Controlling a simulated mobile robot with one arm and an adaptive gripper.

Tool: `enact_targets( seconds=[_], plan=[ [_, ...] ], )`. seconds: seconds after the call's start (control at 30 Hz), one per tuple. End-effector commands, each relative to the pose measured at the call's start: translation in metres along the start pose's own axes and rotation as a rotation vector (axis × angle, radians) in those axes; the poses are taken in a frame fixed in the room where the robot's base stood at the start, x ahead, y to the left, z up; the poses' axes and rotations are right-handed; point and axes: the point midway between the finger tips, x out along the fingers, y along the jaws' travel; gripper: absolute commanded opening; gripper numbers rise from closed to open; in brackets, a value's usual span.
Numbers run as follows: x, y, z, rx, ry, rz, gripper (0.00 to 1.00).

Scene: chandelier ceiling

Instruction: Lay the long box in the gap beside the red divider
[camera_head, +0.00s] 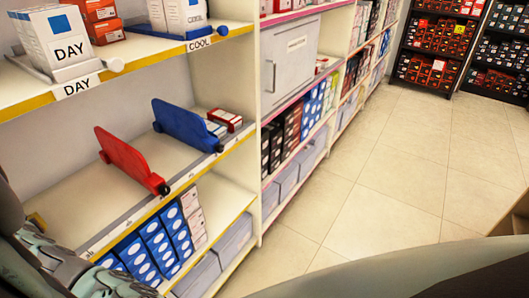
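The red divider (132,163) stands on the middle shelf (73,205), running from the back towards the front edge. A blue divider (185,126) stands to its right, apart from it. The shelf between the two is bare, and so is the visible shelf left of the red one. I cannot pick out the long box in this view. Grey jointed parts of my arm end, with my gripper (98,283), show at the lower left, in front of the shelf. They are cut off by the frame, so I cannot tell the finger opening or any held thing.
Small red and white boxes (225,119) sit right of the blue divider. A small yellow piece (37,220) shows at the shelf's left. White DAY boxes (67,43) stand on the shelf above. Blue and white boxes (152,248) fill the shelf below. Open tiled floor (380,195) lies right.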

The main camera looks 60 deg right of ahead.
Motion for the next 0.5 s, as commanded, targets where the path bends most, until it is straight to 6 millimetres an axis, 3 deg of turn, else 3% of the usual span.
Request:
enact_targets(
  seconds=[0.03, 0.23, 0.27, 0.5],
  plan=[
    [0.003, 0.003, 0.009, 0.004, -0.012, 0.007, 0.10],
    [0.005, 0.005, 0.016, 0.006, -0.023, 0.012, 0.10],
    [0.005, 0.005, 0.017, 0.007, -0.025, 0.012, 0.57],
    [0.006, 0.008, 0.025, 0.008, -0.039, 0.018, 0.82]
  ],
)
